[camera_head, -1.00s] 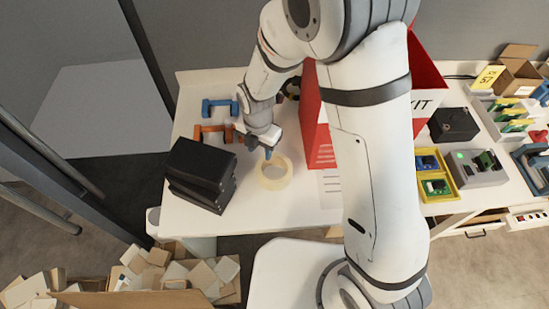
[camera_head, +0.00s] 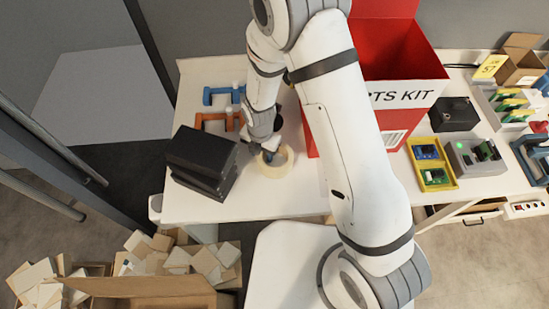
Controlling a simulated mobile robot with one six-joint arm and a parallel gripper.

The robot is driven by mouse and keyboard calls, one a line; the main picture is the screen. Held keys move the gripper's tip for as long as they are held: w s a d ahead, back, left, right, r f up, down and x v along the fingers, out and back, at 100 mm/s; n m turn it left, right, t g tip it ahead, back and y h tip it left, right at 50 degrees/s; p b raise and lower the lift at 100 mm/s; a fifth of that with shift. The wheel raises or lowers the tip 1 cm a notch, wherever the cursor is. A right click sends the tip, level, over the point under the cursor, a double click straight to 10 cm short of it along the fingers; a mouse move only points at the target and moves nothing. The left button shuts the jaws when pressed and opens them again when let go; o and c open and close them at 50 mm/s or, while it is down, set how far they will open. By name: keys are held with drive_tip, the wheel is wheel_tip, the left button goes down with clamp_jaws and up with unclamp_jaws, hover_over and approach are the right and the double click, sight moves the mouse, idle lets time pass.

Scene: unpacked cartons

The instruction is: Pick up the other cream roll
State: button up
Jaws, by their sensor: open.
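One cream roll (camera_head: 284,169) lies flat on the white table, to the right of the stacked black boxes. My gripper (camera_head: 268,155) points down over the roll, with its tip at the roll's upper left part. The jaws are open. I cannot tell whether a finger is inside the ring or just above it. A second cream roll does not show in this view; my arm hides part of the table.
Stacked black boxes (camera_head: 201,162) stand close left of the roll. An orange clamp (camera_head: 214,120) and a blue clamp (camera_head: 222,96) lie behind. A red kit box (camera_head: 385,105) stands right, partly behind my arm. Open table (camera_head: 245,205) lies in front.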

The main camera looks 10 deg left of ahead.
drive_tip(key=shift+c, duration=0.4)
clamp_jaws()
drive_tip(key=shift+r, duration=0.15)
